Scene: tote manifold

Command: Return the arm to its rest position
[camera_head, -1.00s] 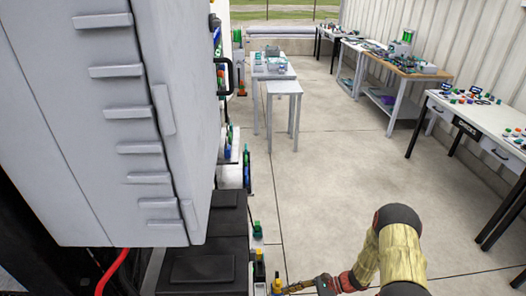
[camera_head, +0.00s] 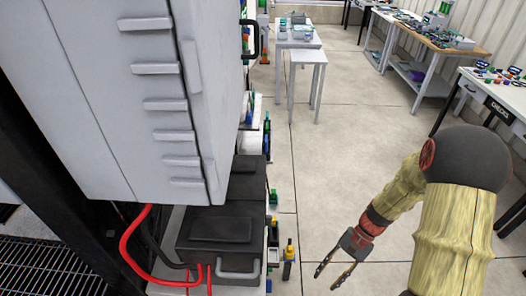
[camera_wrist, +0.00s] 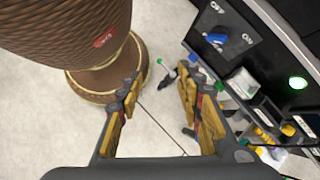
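My gripper (camera_head: 327,282) is at the bottom centre of the head view, at the end of my yellow-sleeved arm. Its two fingers are spread apart with nothing between them. It points down and left over the floor, to the right of the black case and a small yellow-topped fitting (camera_head: 289,252). In the wrist view my gripper (camera_wrist: 158,88) also shows open and empty, with pale floor and a small green-tipped item (camera_wrist: 160,64) beyond the fingertips.
A dark panel (camera_wrist: 250,70) with a blue knob (camera_wrist: 217,38) and a lit green button (camera_wrist: 298,82) stands close on the right in the wrist view. A grey cabinet (camera_head: 100,90), black case (camera_head: 205,232) and red cable (camera_head: 128,243) are left. The floor (camera_head: 360,150) is clear mid-room.

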